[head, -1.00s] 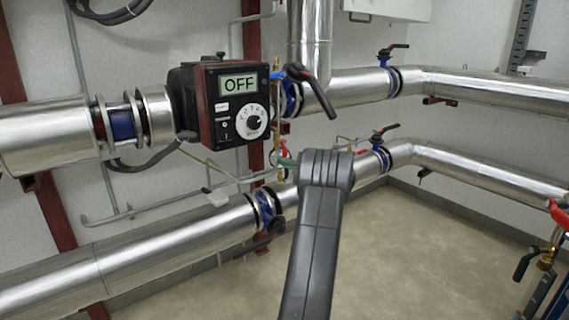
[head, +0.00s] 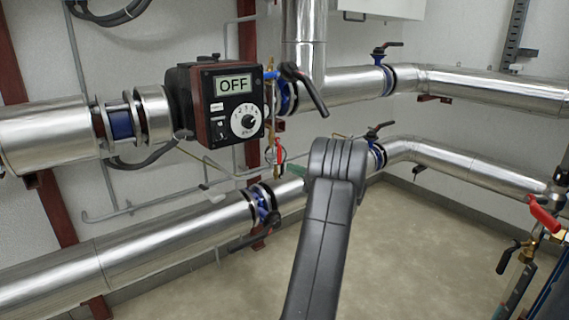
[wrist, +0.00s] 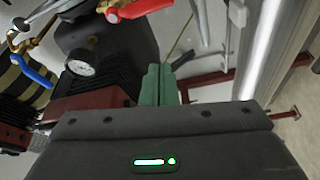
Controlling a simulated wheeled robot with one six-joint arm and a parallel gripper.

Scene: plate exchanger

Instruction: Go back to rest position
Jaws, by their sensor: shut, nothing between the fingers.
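My gripper (wrist: 158,85) shows in the wrist view as two green fingers side by side, shut and empty, beyond its dark body. In the head view my dark arm rises from the bottom centre and hides most of the gripper. The fingers hold no valve handle or other thing. No marker for a rest position is in view.
A pump controller (head: 228,105) reading OFF sits on the upper silver pipe. A black-handled valve (head: 305,88) is right of it. A lower pipe (head: 160,245) runs behind my arm. A red-handled valve (head: 543,213) stands at far right. The floor (head: 425,260) at right is clear.

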